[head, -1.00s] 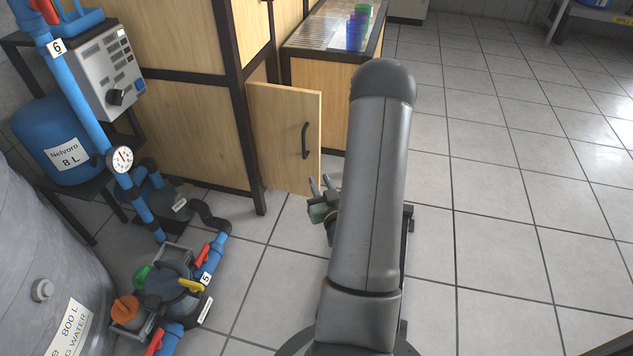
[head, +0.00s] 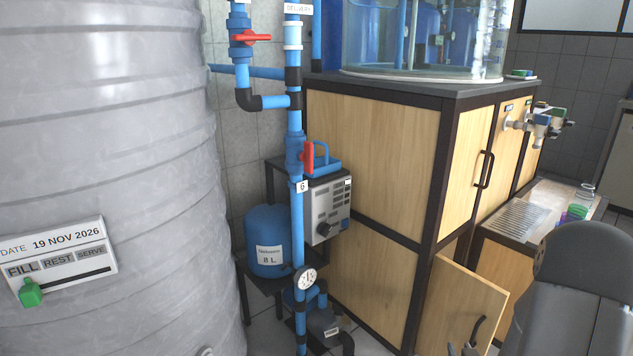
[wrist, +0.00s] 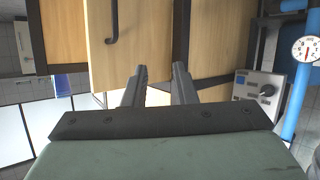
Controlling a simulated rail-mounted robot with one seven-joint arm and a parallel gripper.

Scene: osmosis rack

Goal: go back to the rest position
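My gripper (wrist: 160,84) shows in the wrist view with its two dark fingers apart and nothing between them. Beyond the fingers is a wooden cabinet door (wrist: 138,45) with a dark handle (wrist: 112,22). In the head view, my grey arm fills the lower right corner. The fingertips show only in part at the bottom edge, by the open lower cabinet door (head: 462,293). I cannot tell from the frames how far the fingers are from the door.
The wooden cabinet (head: 370,135) carries a clear water tank (head: 420,65). A blue vessel (head: 268,235), a control box (head: 328,205) and blue pipes (head: 296,225) stand left of it. A large grey tank (head: 110,170) fills the left. A counter (head: 525,222) with cups is at right.

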